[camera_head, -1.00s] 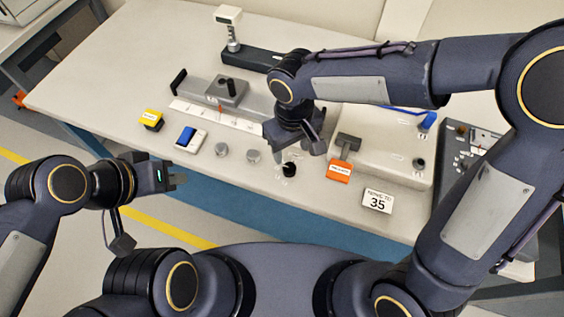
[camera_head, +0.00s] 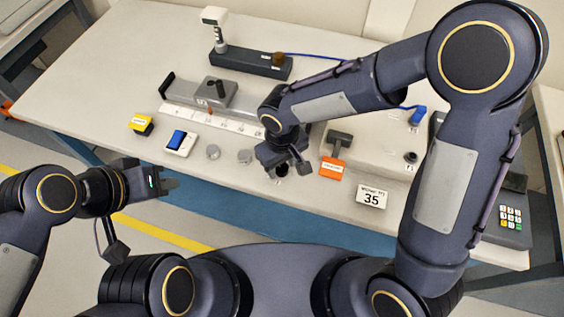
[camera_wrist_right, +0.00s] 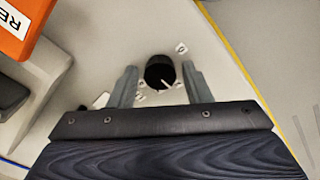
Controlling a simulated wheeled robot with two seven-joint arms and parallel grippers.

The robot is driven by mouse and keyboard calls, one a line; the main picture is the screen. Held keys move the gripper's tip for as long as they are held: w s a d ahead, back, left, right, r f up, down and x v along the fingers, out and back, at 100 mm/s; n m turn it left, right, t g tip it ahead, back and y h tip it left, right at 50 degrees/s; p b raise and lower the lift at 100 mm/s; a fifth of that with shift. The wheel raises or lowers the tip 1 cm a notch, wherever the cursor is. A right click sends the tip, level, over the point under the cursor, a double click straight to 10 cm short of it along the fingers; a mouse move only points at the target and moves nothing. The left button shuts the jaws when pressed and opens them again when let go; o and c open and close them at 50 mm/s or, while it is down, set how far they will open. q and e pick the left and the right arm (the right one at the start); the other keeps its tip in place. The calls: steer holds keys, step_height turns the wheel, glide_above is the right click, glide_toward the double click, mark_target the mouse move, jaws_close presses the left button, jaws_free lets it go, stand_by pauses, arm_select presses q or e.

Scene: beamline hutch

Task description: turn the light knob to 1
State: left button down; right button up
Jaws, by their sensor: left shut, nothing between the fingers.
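The light knob is a small round black knob (camera_wrist_right: 160,72) with a white pointer line on its face. In the right wrist view the pointer slants to the lower right, and small printed labels sit around the knob, too small to read surely. My right gripper (camera_wrist_right: 160,68) is open, with one finger on each side of the knob; I cannot tell whether they touch it. In the head view the knob (camera_head: 281,170) is partly hidden below the right gripper, near the table's front edge. My left gripper (camera_head: 174,184) is shut and empty, in front of the table.
An orange label block (camera_head: 332,167) and a card reading 35 (camera_head: 371,197) are right of the knob. A keypad unit (camera_head: 510,216) is far right.

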steer(key=c, duration=0.8)
steer(key=shift+o, duration=0.2)
steer(key=shift+n, duration=0.3)
steer(key=n, duration=0.4)
steer(key=shift+n, duration=2.1)
steer(key=shift+w, duration=0.1)
steer(key=o, duration=1)
